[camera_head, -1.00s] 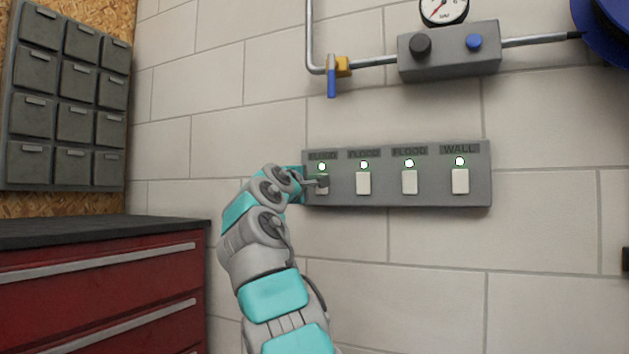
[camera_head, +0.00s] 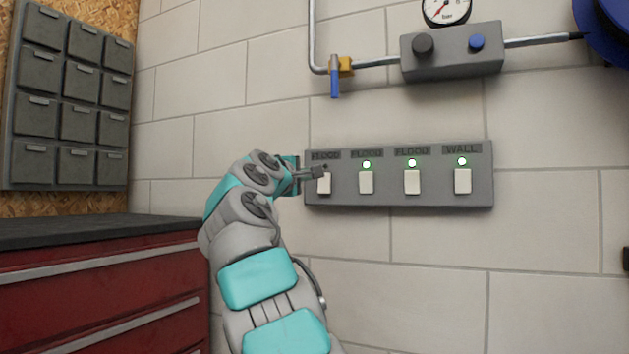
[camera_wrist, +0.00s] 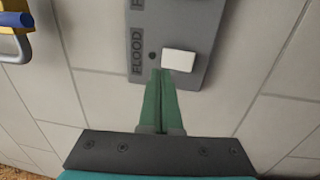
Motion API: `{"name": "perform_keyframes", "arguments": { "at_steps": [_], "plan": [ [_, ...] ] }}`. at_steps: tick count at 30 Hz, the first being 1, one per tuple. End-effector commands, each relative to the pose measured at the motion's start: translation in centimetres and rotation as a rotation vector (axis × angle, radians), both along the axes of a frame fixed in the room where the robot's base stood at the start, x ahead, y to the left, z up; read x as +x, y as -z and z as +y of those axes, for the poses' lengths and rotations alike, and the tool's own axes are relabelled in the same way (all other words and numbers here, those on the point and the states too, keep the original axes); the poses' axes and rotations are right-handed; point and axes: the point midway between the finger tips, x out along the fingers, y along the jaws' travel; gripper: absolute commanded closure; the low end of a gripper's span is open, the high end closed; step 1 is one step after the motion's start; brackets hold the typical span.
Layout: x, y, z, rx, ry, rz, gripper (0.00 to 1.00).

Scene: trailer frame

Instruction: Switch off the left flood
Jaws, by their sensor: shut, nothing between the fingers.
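A grey switch panel (camera_head: 436,195) on the wall holds a row of white rockers, three labelled FLOOD and one labelled WALL. The leftmost flood switch (camera_head: 324,185) has a dark lamp above it; the other lamps glow green. In the wrist view this switch (camera_wrist: 179,60) shows with its dark lamp (camera_wrist: 152,56) beside it. My gripper (camera_head: 322,172) is shut and empty, its tips at the upper part of the left switch. In the wrist view the shut fingertips (camera_wrist: 160,72) end close to the switch's edge; I cannot tell if they touch.
Above the panel run a pipe with a blue-handled valve (camera_head: 335,80) and a grey regulator box (camera_head: 450,55) with a gauge. A red drawer cabinet (camera_head: 100,290) and grey bins (camera_head: 70,100) stand at left. The wall below the panel is clear.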

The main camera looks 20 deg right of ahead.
Motion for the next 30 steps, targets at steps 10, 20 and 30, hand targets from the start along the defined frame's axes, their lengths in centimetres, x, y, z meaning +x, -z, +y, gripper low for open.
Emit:
{"name": "perform_keyframes", "arguments": {
  "at_steps": [10, 20, 30],
  "plan": [
    [-3.7, -0.8, 3.6, 0.000, 0.000, -0.001, 1.00],
    [-5.9, -1.1, 5.9, 0.000, 0.000, 0.001, 1.00],
    [-6.1, -1.2, 6.2, 0.001, 0.000, 0.001, 1.00]
  ]
}}
